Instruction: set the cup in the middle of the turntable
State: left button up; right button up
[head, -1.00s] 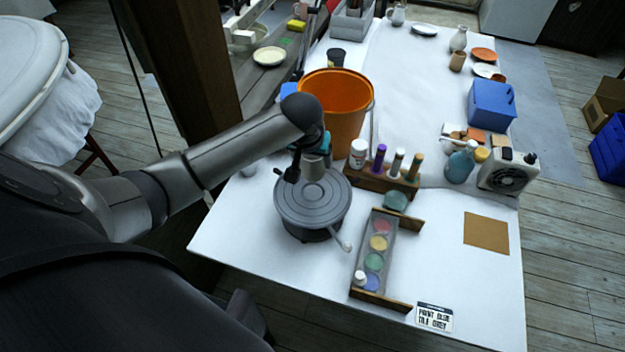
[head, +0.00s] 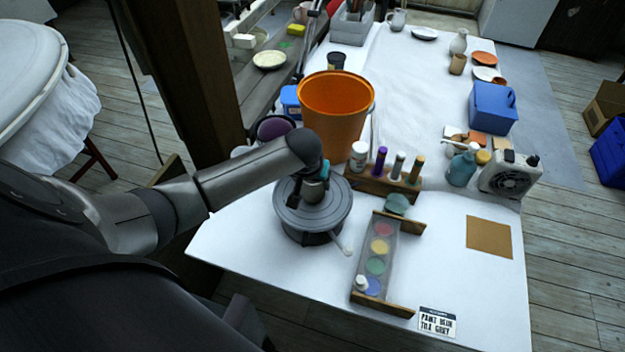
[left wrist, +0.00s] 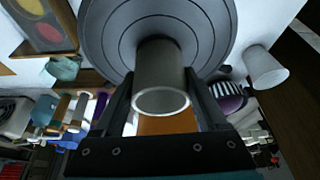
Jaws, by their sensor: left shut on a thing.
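The turntable (head: 334,214) is a round grey disc with ring grooves near the front left of the white table. My left gripper (head: 313,190) is over it, pointing down. In the left wrist view the fingers (left wrist: 160,88) are shut on the sides of a grey, round cup (left wrist: 160,66) with a pale rim. The cup's far end lies against the middle rings of the turntable (left wrist: 105,35) in that view. I cannot tell whether it touches the disc. In the head view the gripper and arm mostly hide the cup. My right gripper is not in view.
An orange bucket (head: 335,112) stands close behind the turntable. A wooden rack (head: 372,184) with several bottles is to its right, and a paint tray (head: 377,250) is at the right front. A handle (head: 346,246) sticks out near the turntable. The table's front left is bare.

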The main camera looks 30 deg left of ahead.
pick_arm(q)
jog(key=shift+f, duration=0.15)
jog(key=o, duration=1.4)
jog(key=shift+r, duration=0.25)
jog(key=p+v, duration=0.3)
jog(key=v, duration=0.9)
jog(key=shift+r, duration=0.1)
